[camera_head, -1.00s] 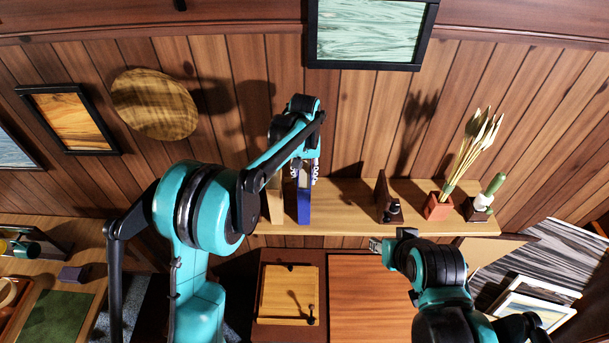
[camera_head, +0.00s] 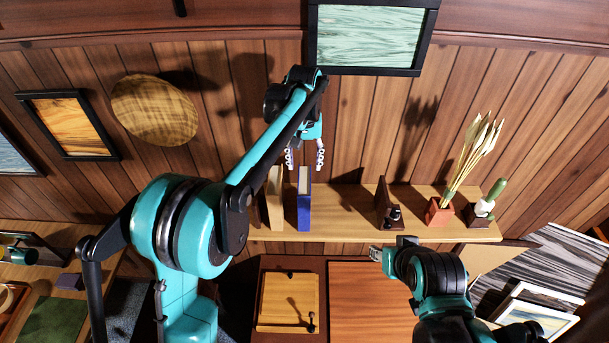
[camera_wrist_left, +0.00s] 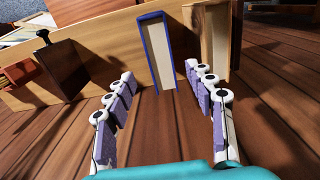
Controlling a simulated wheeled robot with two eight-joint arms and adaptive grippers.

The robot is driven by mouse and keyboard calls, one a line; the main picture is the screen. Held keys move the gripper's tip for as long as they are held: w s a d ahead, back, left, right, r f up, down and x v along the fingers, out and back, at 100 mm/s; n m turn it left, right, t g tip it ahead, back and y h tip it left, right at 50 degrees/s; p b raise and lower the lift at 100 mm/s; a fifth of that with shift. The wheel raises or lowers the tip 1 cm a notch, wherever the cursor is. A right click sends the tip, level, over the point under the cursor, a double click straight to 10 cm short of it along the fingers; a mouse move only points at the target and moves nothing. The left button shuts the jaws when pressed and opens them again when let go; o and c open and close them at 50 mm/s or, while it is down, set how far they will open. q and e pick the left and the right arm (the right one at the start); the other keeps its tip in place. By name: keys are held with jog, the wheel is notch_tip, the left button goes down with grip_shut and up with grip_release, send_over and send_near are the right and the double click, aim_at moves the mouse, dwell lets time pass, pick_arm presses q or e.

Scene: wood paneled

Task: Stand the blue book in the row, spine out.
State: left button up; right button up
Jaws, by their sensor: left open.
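The blue book (camera_head: 304,205) stands upright on the wooden shelf (camera_head: 345,232), with its blue spine facing out from the wall. A tan book or wooden bookend (camera_head: 274,200) stands to its left, with a small gap between them. In the left wrist view, the blue book (camera_wrist_left: 157,50) shows its blue cover edges and pale pages, beside the tan piece (camera_wrist_left: 208,40). My left gripper (camera_head: 305,168) is open and empty just above and behind the blue book, apart from it. My right gripper (camera_head: 382,249) is in front of the shelf; its jaws are too small to judge.
A dark wooden bookend (camera_head: 384,203) stands further right on the shelf, with free shelf between it and the blue book. A red pot of dried stems (camera_head: 440,212) and a small cactus (camera_head: 485,208) stand at the right end. A framed picture (camera_head: 370,36) hangs above.

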pick_arm(q)
jog(key=shift+r, duration=1.65)
jog(key=s+a+f+t+b, duration=0.2)
jog(key=s+a+f+b, duration=0.3)
jog(key=s+f+b, duration=0.4)
jog(key=s+a+f+t+b, duration=0.2)
jog(key=s+a+f+b, duration=0.4)
jog(key=f+b, duration=0.5)
jog(key=s+a+f+t+b, duration=0.3)
jog(key=s+a+f+b, duration=0.2)
jog(key=s+f+b, duration=0.6)
notch_tip(320, 180, down, 5)
jog(key=shift+s+a+r, duration=0.1)
jog(key=shift+s+a, duration=0.05)
jog(key=shift+s, duration=0.15)
